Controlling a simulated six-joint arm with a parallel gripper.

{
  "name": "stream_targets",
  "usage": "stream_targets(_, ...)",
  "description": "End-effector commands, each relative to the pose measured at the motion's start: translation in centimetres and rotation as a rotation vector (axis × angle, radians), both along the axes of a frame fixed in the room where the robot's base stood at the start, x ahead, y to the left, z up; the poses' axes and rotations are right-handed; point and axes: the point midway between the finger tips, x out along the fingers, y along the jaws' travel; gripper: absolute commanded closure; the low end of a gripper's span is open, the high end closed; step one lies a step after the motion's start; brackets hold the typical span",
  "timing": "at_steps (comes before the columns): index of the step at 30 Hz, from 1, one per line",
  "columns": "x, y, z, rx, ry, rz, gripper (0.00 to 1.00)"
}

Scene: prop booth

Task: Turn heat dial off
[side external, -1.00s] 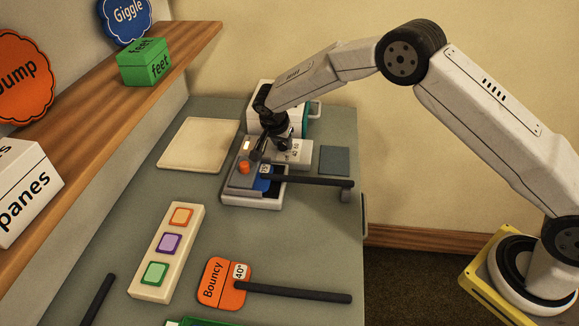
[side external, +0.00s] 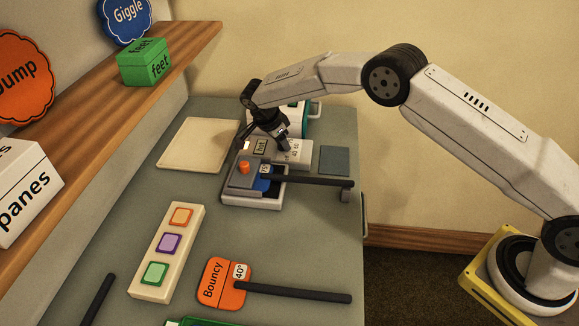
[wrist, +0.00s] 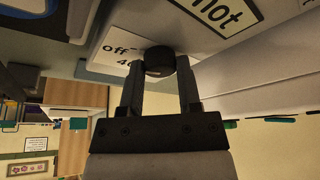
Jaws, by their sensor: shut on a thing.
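The heat dial (wrist: 159,62) is a small round black knob on a white panel (wrist: 95,62) marked "off" and "40" in the wrist view. My gripper (wrist: 163,72) has one finger on each side of the knob and is shut on it. In the side view my gripper (side external: 283,146) points down at the panel of a white device, beside a "hot" label (side external: 261,147) and the numbers "40 60". The dial itself is hidden by my fingers there. I cannot tell which mark the dial points to.
In front of the panel, a grey base (side external: 236,197) has an orange button (side external: 244,168) and a blue piece with a long black handle (side external: 315,181). A cream board (side external: 198,145) lies left and a dark square (side external: 334,160) right. An orange "Bouncy" paddle (side external: 222,283) lies nearer.

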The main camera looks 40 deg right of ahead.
Motion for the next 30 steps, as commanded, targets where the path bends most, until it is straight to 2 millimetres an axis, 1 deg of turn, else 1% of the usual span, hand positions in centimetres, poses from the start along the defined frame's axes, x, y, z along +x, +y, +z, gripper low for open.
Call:
stream_targets(6,-0.1,0.1,-0.1,0.003,0.002,-0.001,1.0)
stream_targets(7,-0.1,0.1,-0.1,0.003,0.002,-0.001,0.51)
stream_targets(8,-0.1,0.1,-0.1,0.002,0.001,0.001,0.41)
stream_targets(9,-0.1,0.1,-0.1,0.002,0.001,0.001,0.28)
stream_targets(10,0.0,0.1,-0.1,0.002,0.001,0.001,0.22)
stream_targets(19,0.0,0.1,0.0,0.001,0.0,0.001,0.22)
stream_targets(23,0.0,0.2,0.3,0.001,-0.001,0.002,0.22)
stream_targets(26,0.0,0.4,0.9,0.001,-0.001,0.002,0.22)
stream_targets(30,0.1,1.0,2.3,0.001,-0.002,0.002,0.22)
